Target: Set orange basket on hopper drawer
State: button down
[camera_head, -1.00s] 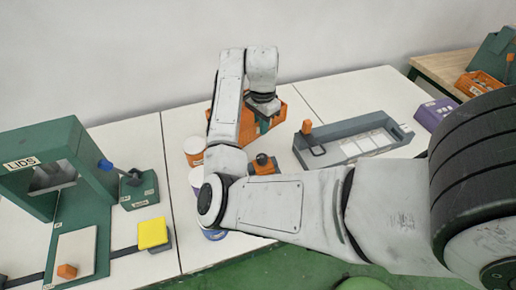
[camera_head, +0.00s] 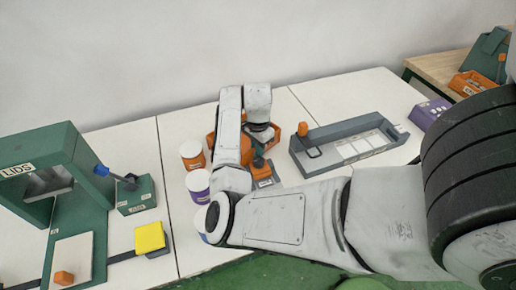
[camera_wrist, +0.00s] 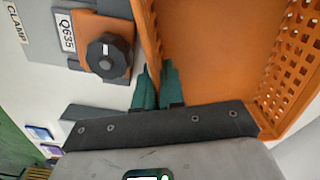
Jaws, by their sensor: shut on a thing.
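The orange basket (camera_wrist: 210,45), with perforated walls, fills the upper right of the wrist view. My gripper (camera_wrist: 154,76) is shut on its near-left wall, one green finger on each side. In the head view the basket (camera_head: 275,137) is largely hidden behind my arm and wrist, over the middle table. I cannot tell whether it touches the table. No part is clearly marked as the hopper drawer. A green stand labelled LIDS (camera_head: 62,150) is at left, with a white plate (camera_head: 73,258) and an orange knob (camera_head: 64,278) on its base.
A grey clamp with an orange knob block (camera_wrist: 103,50) sits close beside the basket. Orange-banded (camera_head: 192,155) and purple-banded (camera_head: 197,185) cans stand left of my arm. A long grey tray (camera_head: 385,150) is at right. A yellow pad (camera_head: 149,237) is front left.

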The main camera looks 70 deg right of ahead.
jog(key=shift+f, duration=0.15)
jog(key=c, duration=1.2)
grip_release()
jog(key=shift+c, duration=0.2)
